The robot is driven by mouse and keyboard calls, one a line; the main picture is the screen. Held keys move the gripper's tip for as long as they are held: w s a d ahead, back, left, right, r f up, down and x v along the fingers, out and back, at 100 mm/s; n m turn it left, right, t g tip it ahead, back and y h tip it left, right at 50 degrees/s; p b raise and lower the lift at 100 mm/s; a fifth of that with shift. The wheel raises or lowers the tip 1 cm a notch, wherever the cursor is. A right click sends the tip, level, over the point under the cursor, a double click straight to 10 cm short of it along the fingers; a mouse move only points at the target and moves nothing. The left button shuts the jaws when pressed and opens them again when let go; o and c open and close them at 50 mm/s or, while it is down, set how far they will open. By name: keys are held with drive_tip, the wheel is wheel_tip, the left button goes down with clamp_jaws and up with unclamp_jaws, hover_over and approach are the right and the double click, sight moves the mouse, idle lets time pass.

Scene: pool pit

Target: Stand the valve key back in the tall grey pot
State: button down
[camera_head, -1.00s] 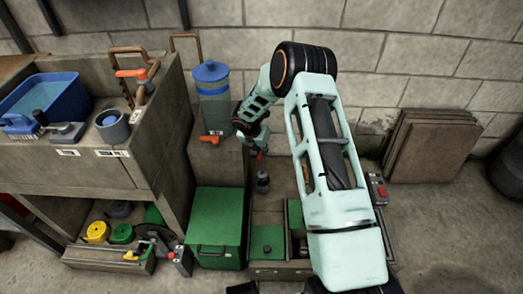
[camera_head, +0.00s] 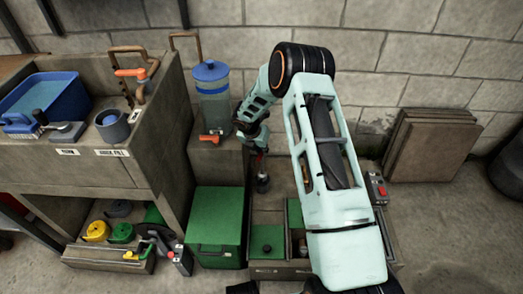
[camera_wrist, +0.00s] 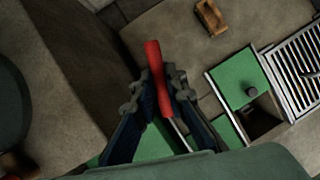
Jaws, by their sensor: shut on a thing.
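My gripper (camera_head: 260,145) is shut on the red handle of the valve key (camera_wrist: 153,60). In the wrist view the handle lies between both fingers (camera_wrist: 154,90), and a thin metal shaft runs down from it. In the head view a little red shows under my gripper, with a dark piece (camera_head: 263,184) below it; I cannot tell whether that is the key's lower end.
The bench also holds a blue tub (camera_head: 60,92) and an orange-handled tap (camera_head: 130,73). A clear container with a blue lid (camera_head: 211,72) stands between the bench and my gripper. A green box (camera_head: 217,215) stands below. Brown boards (camera_head: 430,145) lean on the wall.

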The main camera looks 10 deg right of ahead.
drive_tip(key=shift+f+b, duration=0.8)
drive_tip(key=shift+f, duration=0.8)
drive_tip(key=shift+f+b, duration=1)
drive_tip(key=shift+f, duration=0.25)
drive_tip(key=shift+f+b, duration=0.8)
drive_tip(key=shift+f, duration=0.45)
idle(0.3)
drive_tip(key=c, duration=1.9)
unclamp_jaws()
drive_tip(key=shift+r+p, duration=3.15)
drive_tip(key=shift+r, duration=0.9)
